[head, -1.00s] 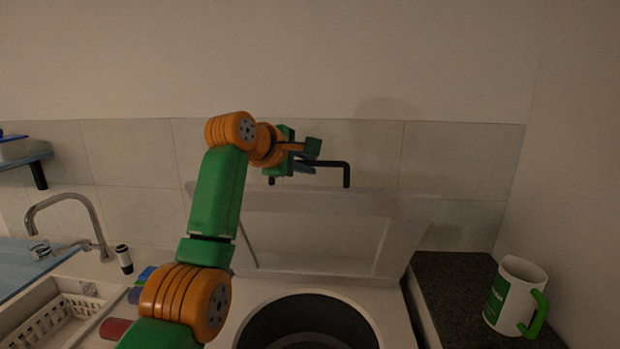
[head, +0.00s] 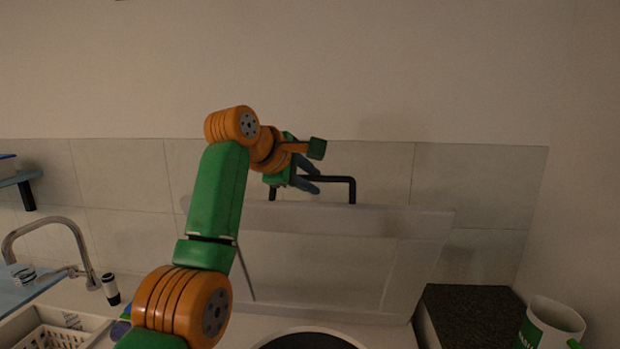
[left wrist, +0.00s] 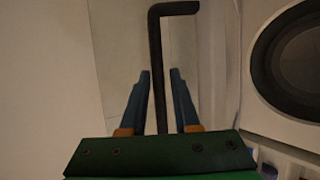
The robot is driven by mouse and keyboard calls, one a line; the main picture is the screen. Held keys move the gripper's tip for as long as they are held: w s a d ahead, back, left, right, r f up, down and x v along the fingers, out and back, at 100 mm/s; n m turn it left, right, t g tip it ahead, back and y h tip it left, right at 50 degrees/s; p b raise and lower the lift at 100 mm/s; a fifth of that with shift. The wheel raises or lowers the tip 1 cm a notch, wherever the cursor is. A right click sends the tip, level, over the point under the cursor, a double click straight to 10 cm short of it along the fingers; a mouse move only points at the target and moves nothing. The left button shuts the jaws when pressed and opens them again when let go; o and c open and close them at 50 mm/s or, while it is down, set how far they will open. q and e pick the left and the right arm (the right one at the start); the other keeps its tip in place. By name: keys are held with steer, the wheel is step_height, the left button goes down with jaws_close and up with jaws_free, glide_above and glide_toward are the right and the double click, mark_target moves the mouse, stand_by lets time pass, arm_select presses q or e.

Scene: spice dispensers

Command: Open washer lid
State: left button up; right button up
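The washer lid (head: 420,225) stands raised, leaning up in front of the tiled wall. Its black bar handle (head: 352,191) is at the top edge. Below it the round washer opening (head: 305,342) is uncovered, cut by the lower edge of the head view. My left gripper (head: 317,178) is at the left part of the handle. In the left wrist view its two blue fingers (left wrist: 160,73) are apart, with the handle (left wrist: 155,45) between them and a gap on each side. The washer opening also shows there (left wrist: 302,60). My right gripper is out of view.
A faucet (head: 55,225), a white basket (head: 50,340) and a small black-and-white bottle (head: 110,289) are at left. Tiled wall (head: 480,190) stands behind the lid.

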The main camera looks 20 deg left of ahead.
arm_select(q)
steer(key=shift+w, duration=0.25)
steer(key=b+v, duration=0.3)
steer(key=v, duration=0.3)
steer(key=shift+s, duration=0.3)
steer(key=shift+s+a+r, duration=0.1)
steer(key=shift+s+r, duration=0.1)
steer(key=shift+r, duration=0.05)
steer(key=shift+w, duration=0.1)
